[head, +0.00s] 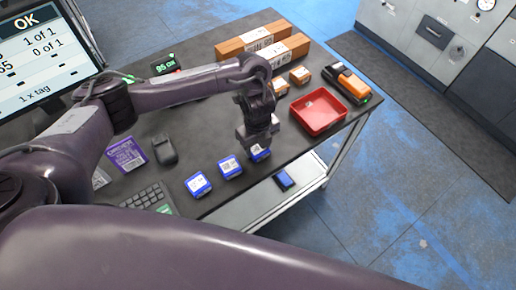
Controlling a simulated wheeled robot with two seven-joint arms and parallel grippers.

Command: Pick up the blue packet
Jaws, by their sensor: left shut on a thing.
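Several blue packets with white labels stand in a slanting row near the front edge of the dark table. The left one (199,184) and the middle one (230,167) stand free. The right blue packet (260,154) is under my left gripper (259,146), which points down and is shut on it. The gripper hides the packet's upper part. I cannot tell whether it is still touching the table. Another blue item (285,180) lies on the lower shelf. My right gripper is not in view.
A red tray (319,111) stands to the right, beside an orange and black scanner (346,84). Cardboard boxes (263,50) lie at the back. A mouse (164,149), keyboard (149,199) and monitor (43,55) are at left. Table is clear between mouse and packets.

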